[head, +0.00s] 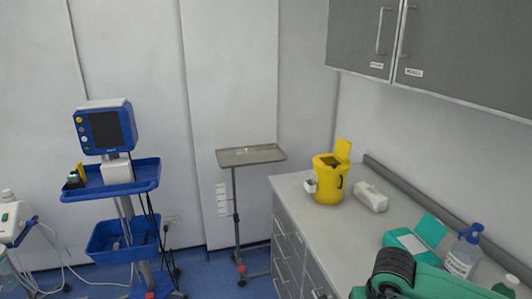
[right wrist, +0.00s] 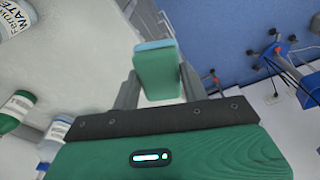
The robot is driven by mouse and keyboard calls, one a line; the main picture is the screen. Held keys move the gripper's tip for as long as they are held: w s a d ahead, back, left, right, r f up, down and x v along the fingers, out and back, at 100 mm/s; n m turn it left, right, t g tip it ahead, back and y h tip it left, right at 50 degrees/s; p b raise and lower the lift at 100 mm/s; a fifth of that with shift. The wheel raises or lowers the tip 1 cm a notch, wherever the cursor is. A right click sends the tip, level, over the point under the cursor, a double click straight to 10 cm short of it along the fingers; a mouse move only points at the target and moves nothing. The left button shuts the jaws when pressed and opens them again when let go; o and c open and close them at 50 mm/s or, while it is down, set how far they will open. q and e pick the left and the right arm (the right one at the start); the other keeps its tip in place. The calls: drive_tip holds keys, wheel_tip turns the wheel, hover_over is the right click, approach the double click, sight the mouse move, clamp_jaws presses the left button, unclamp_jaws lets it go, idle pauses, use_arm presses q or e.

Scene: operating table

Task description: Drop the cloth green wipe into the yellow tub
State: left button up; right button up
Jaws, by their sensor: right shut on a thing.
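The yellow tub (head: 328,182) stands on the grey counter with its yellow lid tipped up and open. In the right wrist view my right gripper (right wrist: 158,90) is shut on a green block-shaped piece with a paler teal end, the cloth green wipe (right wrist: 157,68). The wipe is held up between the two grey fingers, with the counter edge and blue floor behind it. In the head view only part of my right arm shows at the bottom right; the wipe and fingers are out of sight there. The tub is not clear in the wrist view. My left gripper is in neither view.
On the counter (head: 318,222) are a white box (head: 370,196), a teal-and-white open box (head: 408,241) and a blue-topped bottle (head: 464,255). Grey cabinets (head: 460,50) hang above. A metal tray stand (head: 250,155) and a blue monitor cart (head: 110,178) stand left.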

drive_tip(key=shift+n, duration=0.5)
drive_tip(key=s+a, duration=0.1)
drive_tip(key=s+a+r, duration=0.1)
drive_tip(key=s+a, duration=0.1)
drive_tip(key=shift+s, duration=0.15)
